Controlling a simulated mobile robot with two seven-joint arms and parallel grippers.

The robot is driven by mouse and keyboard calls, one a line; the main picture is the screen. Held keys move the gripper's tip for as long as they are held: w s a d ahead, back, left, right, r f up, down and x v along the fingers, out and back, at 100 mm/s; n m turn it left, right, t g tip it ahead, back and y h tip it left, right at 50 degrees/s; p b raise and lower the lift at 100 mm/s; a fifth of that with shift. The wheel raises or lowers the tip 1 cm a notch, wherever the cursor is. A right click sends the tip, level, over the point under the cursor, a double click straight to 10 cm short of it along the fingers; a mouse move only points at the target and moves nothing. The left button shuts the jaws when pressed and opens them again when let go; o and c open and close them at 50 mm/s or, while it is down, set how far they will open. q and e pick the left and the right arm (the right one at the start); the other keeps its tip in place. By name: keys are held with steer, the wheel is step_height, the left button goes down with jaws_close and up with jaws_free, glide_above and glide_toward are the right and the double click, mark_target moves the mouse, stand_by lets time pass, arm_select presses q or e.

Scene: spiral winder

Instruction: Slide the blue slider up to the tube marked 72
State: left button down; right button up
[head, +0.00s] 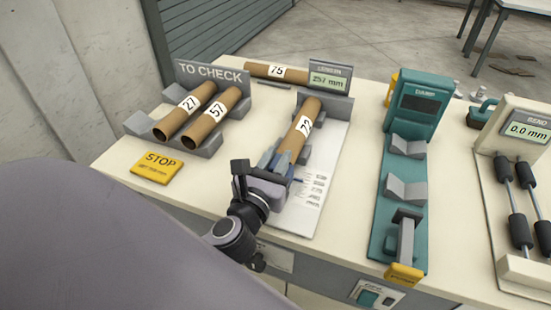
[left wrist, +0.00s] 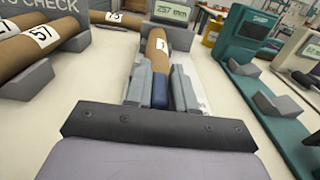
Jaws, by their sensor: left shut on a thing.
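The brown tube marked 72 (head: 303,122) lies lengthwise in the grey length gauge (head: 334,112). It also shows in the left wrist view (left wrist: 156,42). The blue slider (left wrist: 160,92) stands between my left gripper's two grey fingers, just in front of the tube's near end. My left gripper (head: 278,162) is shut on the blue slider, and its fingers cover most of it in the head view. I cannot tell whether the slider touches the tube. The gauge display (head: 330,77) reads 257 mm. My right gripper is not in view.
Tubes 27 (head: 187,109) and 57 (head: 214,113) lie in the TO CHECK rack at left. Tube 75 (head: 276,72) lies behind. A yellow STOP plate (head: 157,167) lies in front of the rack. A teal clamp stand (head: 415,105) and a bend gauge (head: 517,125) stand at right.

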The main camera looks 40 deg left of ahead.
arm_select(q)
steer(key=c, duration=1)
jaws_free()
steer(key=shift+c, duration=0.2)
steer(key=b+v, duration=0.1)
steer(key=v, duration=0.4)
steer(key=shift+s+d, duration=0.15)
steer(key=shift+s, duration=0.2)
steer(key=shift+s+d, duration=0.15)
steer(key=shift+s, duration=0.5)
